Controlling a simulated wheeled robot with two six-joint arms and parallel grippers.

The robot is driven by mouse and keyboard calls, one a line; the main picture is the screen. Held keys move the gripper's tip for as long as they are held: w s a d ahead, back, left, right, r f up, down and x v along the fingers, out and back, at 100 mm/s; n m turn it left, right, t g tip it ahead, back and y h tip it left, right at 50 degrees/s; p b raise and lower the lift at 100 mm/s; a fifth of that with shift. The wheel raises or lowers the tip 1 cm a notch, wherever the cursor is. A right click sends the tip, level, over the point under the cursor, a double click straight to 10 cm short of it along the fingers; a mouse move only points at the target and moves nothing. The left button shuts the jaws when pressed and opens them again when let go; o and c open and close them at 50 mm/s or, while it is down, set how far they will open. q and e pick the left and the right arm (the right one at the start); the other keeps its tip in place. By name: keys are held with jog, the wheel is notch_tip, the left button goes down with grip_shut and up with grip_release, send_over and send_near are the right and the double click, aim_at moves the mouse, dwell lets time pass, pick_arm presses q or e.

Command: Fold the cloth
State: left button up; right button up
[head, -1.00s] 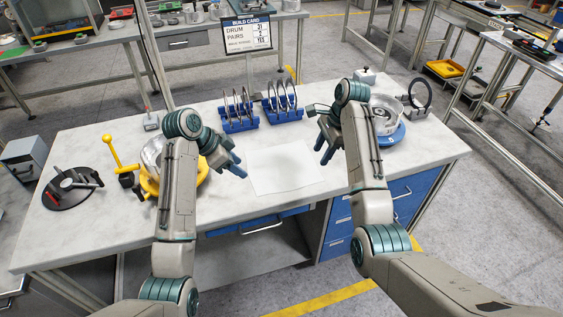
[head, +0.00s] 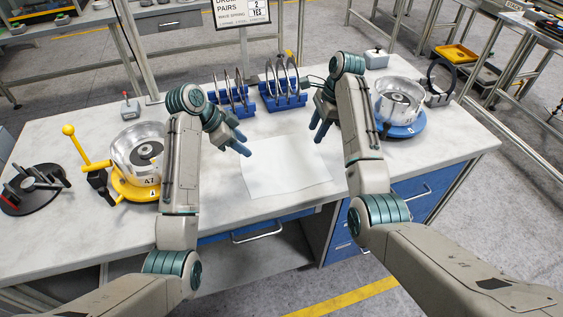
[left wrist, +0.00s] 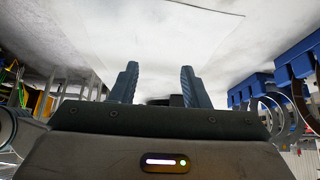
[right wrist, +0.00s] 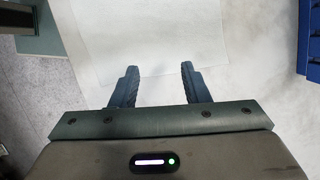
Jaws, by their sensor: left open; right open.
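A white square cloth (head: 282,170) lies flat and unfolded near the front middle of the white table. It also shows in the left wrist view (left wrist: 165,12) and in the right wrist view (right wrist: 150,40). My left gripper (head: 240,143) is open and empty, above the table by the cloth's back left corner. In its wrist view its fingers (left wrist: 156,85) stand apart with nothing between them. My right gripper (head: 317,132) is open and empty, above the table near the cloth's back right corner. Its fingers (right wrist: 159,85) are apart, with the cloth's edge beyond them.
Two blue racks (head: 284,98) with upright rings stand behind the cloth. A drum on a yellow base (head: 137,191) is at the left, another on a blue base (head: 405,130) at the right. A black disc stand (head: 33,190) is far left. The table (head: 226,222) has bare room around the cloth.

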aim_at(251, 168)
pick_arm(q)
jog(key=f, duration=0.6)
jog(key=shift+s+f, duration=0.25)
jog(key=shift+s, duration=0.05)
pick_arm(e)
jog(key=f, duration=0.6)
jog(key=shift+s+f, duration=0.2)
jog(key=shift+s, duration=0.1)
pick_arm(q)
jog(key=shift+f, duration=0.2)
pick_arm(e)
jog(key=shift+f, duration=0.25)
pick_arm(q)
jog(key=shift+s, duration=0.1)
pick_arm(e)
jog(key=shift+s, duration=0.1)
pick_arm(q)
jog(key=shift+f, duration=0.15)
pick_arm(e)
jog(key=shift+f, duration=0.15)
pick_arm(q)
grip_shut()
pick_arm(e)
grip_shut()
